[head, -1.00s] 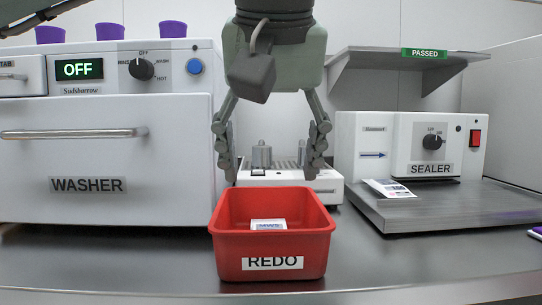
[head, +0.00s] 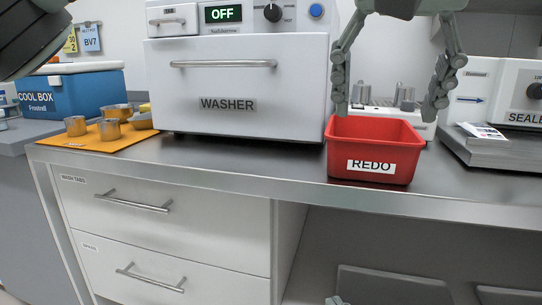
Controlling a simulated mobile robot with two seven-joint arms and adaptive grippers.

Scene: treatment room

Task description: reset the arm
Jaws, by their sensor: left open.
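My left gripper (head: 393,95) hangs at the upper right of the head view, fingers pointing down and spread apart, with nothing between them. It is above and partly in front of the red REDO bin (head: 340,165), one finger near each side of it. I cannot tell whether the fingers touch the bin. The inside of the bin is hidden from this angle.
The white washer (head: 235,85) reads OFF. A sealer (head: 515,100) with a paper pouch (head: 482,131) stands right. An orange mat (head: 75,141) with metal cups (head: 110,129) and a blue cool box (head: 85,95) are left. Drawers (head: 165,190) are below. The counter (head: 250,155) front is clear.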

